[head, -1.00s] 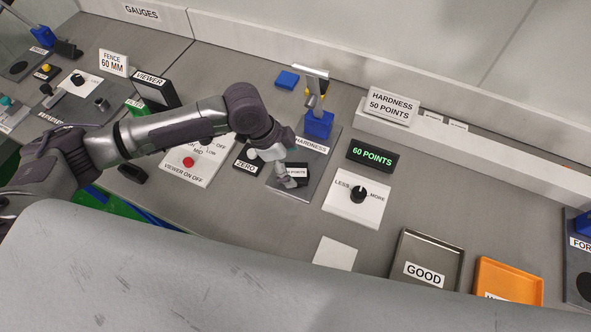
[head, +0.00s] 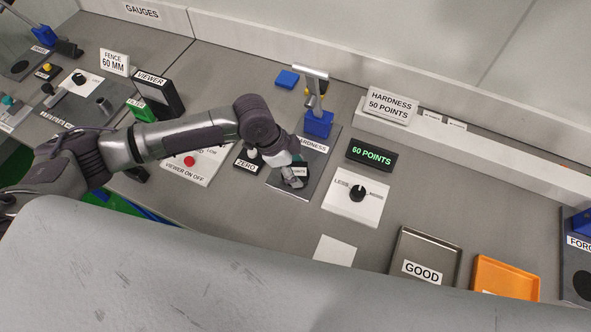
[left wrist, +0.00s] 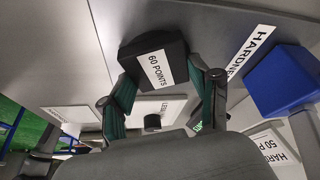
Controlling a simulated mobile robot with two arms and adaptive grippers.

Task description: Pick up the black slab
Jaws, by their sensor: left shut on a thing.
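The black slab (left wrist: 150,45) carries a white "60 POINTS" label and sits between the two green-lined fingers of my left gripper (left wrist: 163,72) in the left wrist view. In the head view my left gripper (head: 294,176) is over the grey plate (head: 275,181) of the hardness gauge, shut on the slab. The slab (head: 299,171) is partly hidden there by the fingers. I cannot tell whether it touches the plate or is just above it. My right gripper is not in view.
The blue gauge stand (head: 318,124) rises just behind the gripper. A black "60 POINTS" display (head: 371,155) and a LESS/MORE knob (head: 357,193) are to the right. The ZERO block (head: 246,162) is close on the left. A steel GOOD tray (head: 456,247) and an orange tray (head: 510,278) lie at front right.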

